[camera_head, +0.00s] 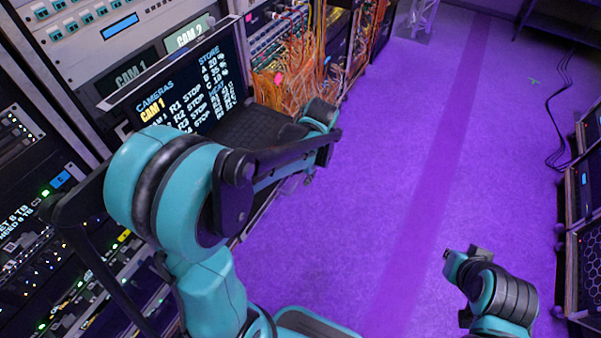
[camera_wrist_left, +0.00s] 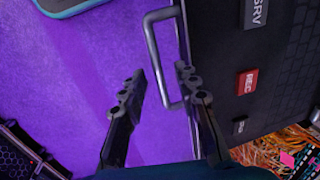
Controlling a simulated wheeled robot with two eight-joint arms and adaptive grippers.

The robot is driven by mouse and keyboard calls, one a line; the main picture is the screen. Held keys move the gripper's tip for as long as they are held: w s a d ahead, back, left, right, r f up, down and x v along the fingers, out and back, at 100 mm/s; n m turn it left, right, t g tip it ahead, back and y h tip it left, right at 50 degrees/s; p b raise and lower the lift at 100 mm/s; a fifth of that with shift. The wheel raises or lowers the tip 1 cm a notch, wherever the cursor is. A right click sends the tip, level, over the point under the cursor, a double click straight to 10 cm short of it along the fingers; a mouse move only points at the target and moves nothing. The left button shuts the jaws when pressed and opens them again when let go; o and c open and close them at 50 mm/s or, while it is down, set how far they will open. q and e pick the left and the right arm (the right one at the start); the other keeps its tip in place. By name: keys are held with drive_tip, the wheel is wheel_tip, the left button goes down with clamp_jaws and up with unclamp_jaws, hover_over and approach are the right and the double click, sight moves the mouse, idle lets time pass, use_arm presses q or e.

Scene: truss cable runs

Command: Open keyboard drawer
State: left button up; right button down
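The keyboard drawer is a dark tray with a black keyboard (camera_head: 252,126), sticking out below a text screen in the head view and partly hidden by my left arm. In the left wrist view the drawer (camera_wrist_left: 230,80) fills the right side, with a grey U-shaped handle (camera_wrist_left: 156,52) on its front edge. My left gripper (camera_wrist_left: 162,88) is open. The handle's lower part shows between its fingertips; I cannot tell whether they touch it. In the head view the left fingers are mostly hidden by the arm. My right gripper (camera_head: 463,259) is away over the floor.
The screen (camera_head: 187,93) stands behind the drawer in the rack. Orange cables (camera_head: 290,80) hang from racks beyond. Dark racks (camera_head: 588,210) and a floor cable (camera_head: 553,120) are at the right. The purple floor between is clear.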

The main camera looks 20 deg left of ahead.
use_arm(q)
wheel_tip(320, 180, up, 12)
drive_tip(key=d, duration=0.2)
drive_tip(key=shift+d, duration=0.15)
drive_tip(key=shift+s+f, duration=0.15)
idle(0.5)
drive_tip(key=s+d+f+n+t+h+b, duration=0.1)
drive_tip(key=s+d+f+t+h+b, duration=0.1)
drive_tip(key=s+f+t, duration=0.5)
drive_tip(key=s+d+b, duration=0.1)
drive_tip(key=s+b, duration=0.1)
drive_tip(key=s, duration=0.2)
drive_tip(key=shift+f, duration=0.3)
